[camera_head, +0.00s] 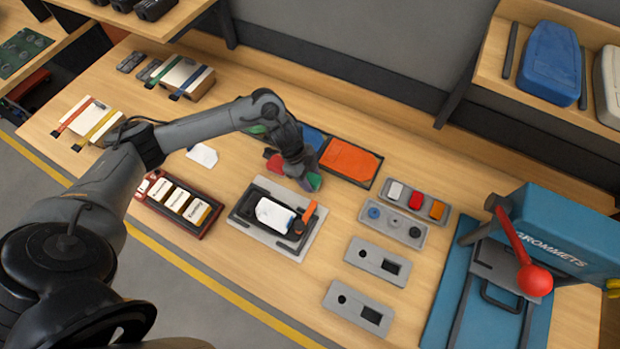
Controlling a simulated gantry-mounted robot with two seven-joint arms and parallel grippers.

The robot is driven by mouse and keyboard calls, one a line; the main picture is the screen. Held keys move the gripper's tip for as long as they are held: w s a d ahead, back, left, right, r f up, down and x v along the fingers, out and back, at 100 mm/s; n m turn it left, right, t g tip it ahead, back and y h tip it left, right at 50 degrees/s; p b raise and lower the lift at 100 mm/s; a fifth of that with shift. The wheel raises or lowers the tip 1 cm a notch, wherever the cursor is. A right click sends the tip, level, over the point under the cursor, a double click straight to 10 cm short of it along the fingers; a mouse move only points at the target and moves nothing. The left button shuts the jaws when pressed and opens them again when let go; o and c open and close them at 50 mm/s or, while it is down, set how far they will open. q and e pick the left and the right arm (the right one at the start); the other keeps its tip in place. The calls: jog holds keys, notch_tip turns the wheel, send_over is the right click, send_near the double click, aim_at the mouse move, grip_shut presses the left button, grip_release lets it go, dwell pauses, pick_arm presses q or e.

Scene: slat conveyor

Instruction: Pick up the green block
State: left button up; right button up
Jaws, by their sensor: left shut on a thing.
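My left gripper (300,175) reaches in from the left over the middle of the bench and points down. It is shut on a small green block (314,181), which shows at the right side of its fingers. The fingers and wrist hide most of the block, and I cannot tell whether it is clear of the bench top. A red piece (274,163) shows just left of the fingers, partly covered. My right gripper is not in view.
A grey fixture (300,245) lies just in front of the gripper. An orange panel (349,160) lies behind it to the right. A red tray (205,225) with labelled boxes is at left. Grey plates and a blue grommet press (560,245) stand at right.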

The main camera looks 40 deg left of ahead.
aim_at(315, 179)
pick_arm(q)
jog(key=shift+r, duration=0.1)
jog(key=shift+r, duration=0.75)
notch_tip(315, 179, up, 3)
jog(key=shift+f, duration=0.15)
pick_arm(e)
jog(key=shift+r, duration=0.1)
pick_arm(q)
jog(key=s+d+r+p, duration=0.1)
jog(key=s+d+r, duration=0.4)
jog(key=d, duration=0.5)
jog(key=shift+s+d+r+p, duration=0.15)
jog(key=shift+s+r+p, duration=0.2)
jog(key=shift+r, duration=0.5)
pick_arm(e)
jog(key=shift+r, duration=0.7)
pick_arm(q)
jog(key=o, duration=0.5)
jog(key=shift+c, duration=0.2)
jog(key=c, duration=0.3)
